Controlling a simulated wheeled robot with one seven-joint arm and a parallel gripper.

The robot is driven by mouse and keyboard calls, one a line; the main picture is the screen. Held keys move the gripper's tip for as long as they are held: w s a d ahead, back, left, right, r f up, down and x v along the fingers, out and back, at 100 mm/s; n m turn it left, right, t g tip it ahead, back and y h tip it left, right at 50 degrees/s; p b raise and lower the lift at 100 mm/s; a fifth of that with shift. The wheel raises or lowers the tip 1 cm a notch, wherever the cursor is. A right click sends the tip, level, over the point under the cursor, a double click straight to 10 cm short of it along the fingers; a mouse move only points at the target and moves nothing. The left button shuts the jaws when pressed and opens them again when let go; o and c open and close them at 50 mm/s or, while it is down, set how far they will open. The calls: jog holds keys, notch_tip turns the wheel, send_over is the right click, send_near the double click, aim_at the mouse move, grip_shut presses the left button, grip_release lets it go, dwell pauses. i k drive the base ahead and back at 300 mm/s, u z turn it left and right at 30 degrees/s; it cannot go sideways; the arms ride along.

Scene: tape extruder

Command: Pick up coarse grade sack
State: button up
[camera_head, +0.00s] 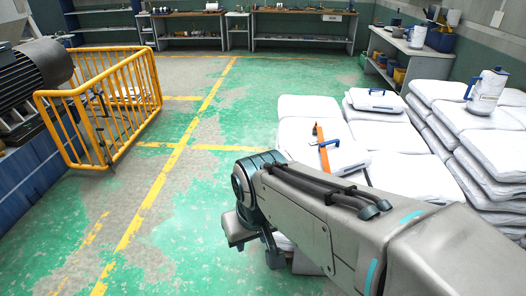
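White sacks lie in stacks at the right, and no grade label is legible, so I cannot tell which is coarse. One sack (345,157) on the near stack has a blue handle, with an orange strip-like item (320,138) on it. Another sack (382,103) with a blue handle lies farther back. A plain white sack (310,106) lies to its left. My arm reaches in from the lower right. My gripper (257,243) is partly hidden by the arm, below its wrist, left of and nearer than the near stack. Its fingers are not clear.
A white container (487,91) with a blue handle stands on the right stack (476,145). A yellow barrier (103,109) stands at the left beside a dark machine (32,75). Workbenches (300,14) line the back wall. The green floor (200,205) between is clear.

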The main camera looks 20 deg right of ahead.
aim_at(346, 156)
jog(key=u, duration=0.25)
jog(key=i, duration=1.35)
jog(key=z, duration=1.7)
jog(key=i, duration=0.6)
jog(key=z, duration=0.7)
